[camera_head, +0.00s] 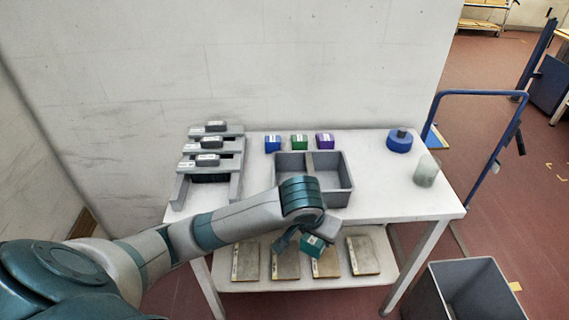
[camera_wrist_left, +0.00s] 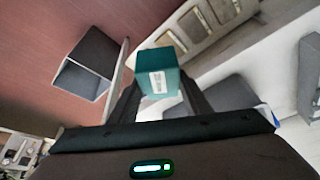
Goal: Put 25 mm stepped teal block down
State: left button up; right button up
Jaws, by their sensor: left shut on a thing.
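The teal block (camera_head: 312,247) with a white label is held by my left gripper (camera_head: 303,241), just in front of the table's front edge in the head view. In the left wrist view the teal block (camera_wrist_left: 158,72) sits between the two dark fingers of my left gripper (camera_wrist_left: 160,95), label facing the camera. The fingers are shut on it. The block's stepped shape cannot be made out. My right gripper is not in view.
The white table (camera_head: 400,208) holds a grey two-part bin (camera_head: 342,188), a grey rack (camera_head: 180,190) with several grey blocks, blue (camera_head: 272,144), green (camera_head: 299,143) and purple blocks (camera_head: 324,141), a blue round weight (camera_head: 398,142) and a greenish cylinder (camera_head: 426,171). Several boards lie on the lower shelf. A grey crate (camera_head: 450,275) stands right.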

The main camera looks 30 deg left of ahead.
pick_arm(q)
jog(key=shift+s+a, duration=0.2)
jog(key=shift+a, duration=0.3)
